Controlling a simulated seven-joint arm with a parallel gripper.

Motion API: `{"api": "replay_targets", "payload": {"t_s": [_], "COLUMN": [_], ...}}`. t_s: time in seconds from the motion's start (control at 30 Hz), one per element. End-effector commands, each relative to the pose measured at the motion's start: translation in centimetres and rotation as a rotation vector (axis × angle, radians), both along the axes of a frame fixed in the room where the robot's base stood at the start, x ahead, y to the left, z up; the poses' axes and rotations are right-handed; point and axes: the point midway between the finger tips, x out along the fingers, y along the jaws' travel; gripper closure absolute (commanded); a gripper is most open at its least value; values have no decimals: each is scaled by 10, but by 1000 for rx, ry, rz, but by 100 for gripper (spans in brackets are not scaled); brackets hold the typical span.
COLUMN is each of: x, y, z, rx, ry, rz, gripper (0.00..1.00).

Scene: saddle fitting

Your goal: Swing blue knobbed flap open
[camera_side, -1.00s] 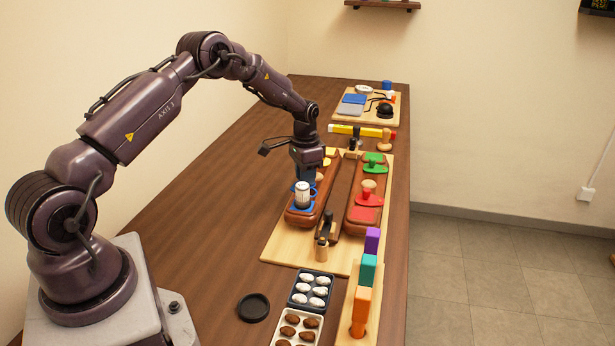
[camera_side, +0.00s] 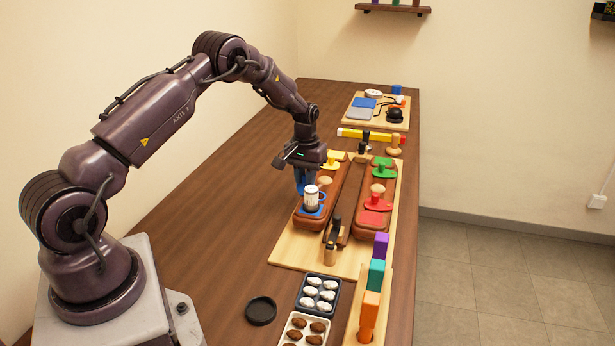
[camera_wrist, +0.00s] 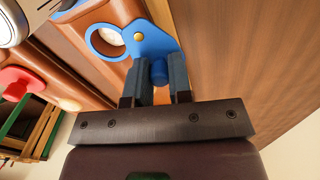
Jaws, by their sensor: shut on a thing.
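The blue flap (camera_wrist: 152,40) shows in the wrist view, with a brass-coloured pivot on it. Its blue knob (camera_wrist: 158,71) sits between the two dark fingers of my gripper (camera_wrist: 162,78), which is shut on it. Beside the flap is a round opening with a blue rim (camera_wrist: 92,44); something white shows inside, and the flap does not cover most of it.
A parallel wooden block to the right carries a red knobbed piece (camera_side: 374,204) and a green one (camera_side: 383,171). A yellow piece (camera_side: 332,166) lies behind my gripper. A dark upright post (camera_side: 337,228) stands between the blocks. The table to the left is clear.

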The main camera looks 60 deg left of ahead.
Motion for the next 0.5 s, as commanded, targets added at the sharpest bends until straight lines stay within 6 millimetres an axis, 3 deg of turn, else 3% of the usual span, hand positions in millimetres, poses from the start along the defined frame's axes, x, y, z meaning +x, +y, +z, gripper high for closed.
{"api": "replay_targets", "payload": {"t_s": [0.5], "x": [-2], "y": [1], "z": [0], "rx": [0], "ry": [2], "rz": [46], "gripper": [100]}}
